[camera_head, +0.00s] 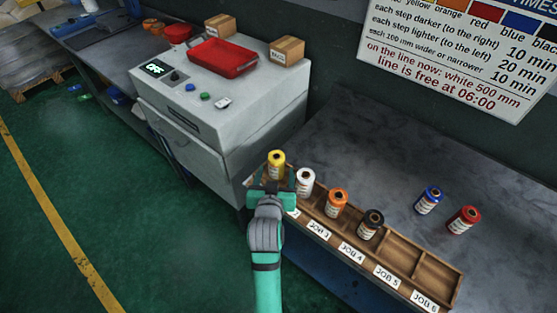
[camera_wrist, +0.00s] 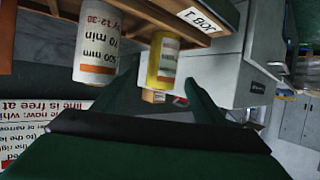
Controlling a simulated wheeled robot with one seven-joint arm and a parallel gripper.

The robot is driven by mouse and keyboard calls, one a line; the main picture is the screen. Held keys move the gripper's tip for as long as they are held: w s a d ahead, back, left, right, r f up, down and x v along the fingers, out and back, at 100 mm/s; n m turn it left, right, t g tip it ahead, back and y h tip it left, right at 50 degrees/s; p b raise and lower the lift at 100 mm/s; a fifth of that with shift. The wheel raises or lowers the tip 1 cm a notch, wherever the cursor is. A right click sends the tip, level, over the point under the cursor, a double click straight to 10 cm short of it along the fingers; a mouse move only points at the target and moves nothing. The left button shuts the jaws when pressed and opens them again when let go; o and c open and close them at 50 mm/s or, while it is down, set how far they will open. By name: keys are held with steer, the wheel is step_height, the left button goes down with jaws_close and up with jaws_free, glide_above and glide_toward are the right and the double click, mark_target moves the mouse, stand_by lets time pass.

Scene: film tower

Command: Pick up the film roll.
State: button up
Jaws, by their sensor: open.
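A yellow film roll (camera_head: 277,161) with a white label stands at the left end of a wooden rack (camera_head: 428,262) with JOB labels. My gripper (camera_head: 273,180) is open at that end, its fingers spread to either side of the yellow roll's lower part in the head view. In the wrist view, which is upside down, the yellow roll (camera_wrist: 162,62) shows between the fingers (camera_wrist: 163,88). I cannot tell whether they touch it. White (camera_head: 306,181), orange (camera_head: 337,202) and black (camera_head: 371,224) rolls stand farther right in the rack. The white roll (camera_wrist: 98,45) is beside the yellow one in the wrist view.
Blue (camera_head: 429,200) and red (camera_head: 463,220) rolls stand on the grey table (camera_head: 345,140) behind the rack. A grey machine (camera_head: 220,100), its display reading OFF, stands left, carrying a red tray (camera_head: 222,58) and cardboard boxes. A sign (camera_head: 460,50) hangs behind.

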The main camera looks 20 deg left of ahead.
mark_target(276, 167)
steer(key=x, duration=0.3)
steer(key=shift+w+r, duration=0.1)
steer(key=shift+w, duration=0.4)
steer(key=shift+w+a+f, duration=0.35)
steer(key=shift+w, duration=0.05)
steer(key=shift+x, duration=3)
steer(key=shift+f, duration=0.2)
steer(key=c, duration=1.3)
steer(key=shift+o, duration=0.2)
steer(key=shift+r, duration=0.1)
